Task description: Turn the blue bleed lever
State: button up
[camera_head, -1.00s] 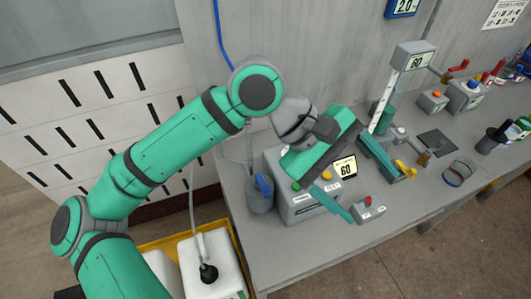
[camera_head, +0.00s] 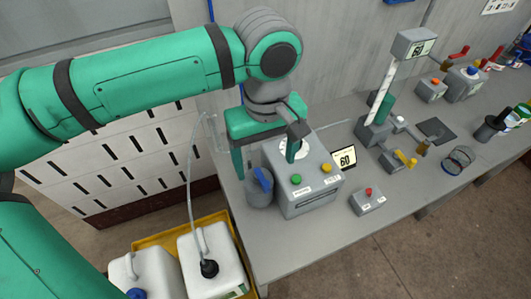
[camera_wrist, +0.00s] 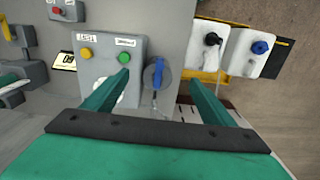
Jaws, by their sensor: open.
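The blue bleed lever (camera_head: 263,179) sits on top of a small grey cylinder (camera_head: 260,194) at the left end of the bench. In the wrist view the blue lever (camera_wrist: 159,72) lies ahead of and between my two fingers, apart from both. My gripper (camera_head: 264,160) is open, with green fingers pointing down, just behind and above the lever. One finger is over the grey box and the other is left of the cylinder. The wrist view also shows my gripper (camera_wrist: 158,84) open and empty.
A grey control box (camera_head: 308,195) with green and yellow buttons stands right beside the cylinder. A card reading 60 (camera_head: 344,159) and a small red-button box (camera_head: 368,201) are further right. White canisters (camera_head: 212,259) stand in a yellow tray below the bench's left edge.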

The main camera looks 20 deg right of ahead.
aim_at(266, 183)
jog(key=shift+f, duration=4.7)
grip_shut()
jog(key=c, duration=1.8)
grip_release()
